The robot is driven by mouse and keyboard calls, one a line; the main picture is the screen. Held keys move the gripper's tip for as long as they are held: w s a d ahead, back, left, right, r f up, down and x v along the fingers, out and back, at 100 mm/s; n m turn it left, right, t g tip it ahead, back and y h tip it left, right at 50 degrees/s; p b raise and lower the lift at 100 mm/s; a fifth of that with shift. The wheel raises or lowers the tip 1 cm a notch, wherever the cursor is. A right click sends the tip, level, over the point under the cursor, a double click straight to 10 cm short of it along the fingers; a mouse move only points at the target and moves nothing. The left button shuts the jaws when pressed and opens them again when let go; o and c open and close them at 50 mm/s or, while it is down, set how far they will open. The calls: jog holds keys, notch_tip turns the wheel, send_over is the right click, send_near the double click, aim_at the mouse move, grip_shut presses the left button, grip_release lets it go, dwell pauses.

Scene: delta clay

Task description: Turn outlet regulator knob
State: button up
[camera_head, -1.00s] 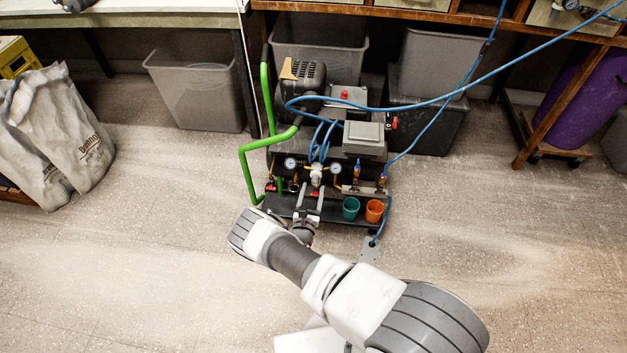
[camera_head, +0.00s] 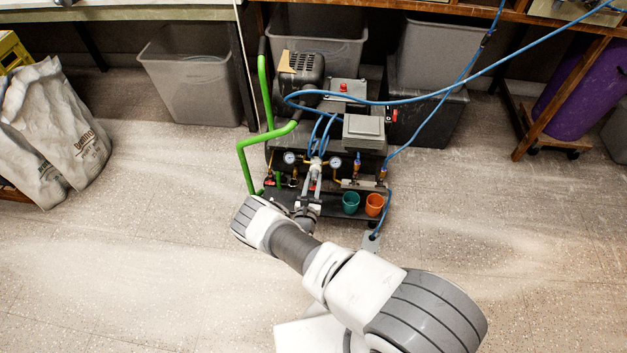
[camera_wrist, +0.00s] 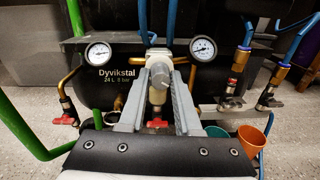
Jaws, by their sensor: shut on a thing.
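The compressor (camera_head: 350,150) stands on the floor with two round gauges on its front. In the head view my gripper (camera_head: 316,167) covers most of the knob. A white body with a red part below shows between the fingers in the wrist view. I cannot tell how far the knob is turned.
Blue hoses (camera_head: 420,104) run over the compressor, and a green pipe (camera_head: 242,160) bends down its left side. Brass fittings with red handles (camera_wrist: 232,90) flank the knob. A teal cup (camera_head: 351,203) and an orange cup (camera_head: 374,205) stand at right.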

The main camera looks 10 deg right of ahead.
grip_shut()
jog(key=shift+m, duration=0.3)
jog(key=m+p, duration=0.1)
jog(key=m, duration=0.3)
jog(key=shift+r+p, duration=0.15)
jog(key=shift+p, duration=0.25)
jog(key=m+p, duration=0.1)
jog(key=m, duration=0.5)
jog(key=shift+m, duration=0.3)
jog(key=m+y, duration=0.1)
jog(key=m, duration=0.5)
jog(key=shift+d, duration=0.1)
jog(key=m, duration=0.5)
jog(key=shift+m+p, duration=0.3)
jog(key=shift+p, duration=0.05)
jog(key=shift+y, duration=0.3)
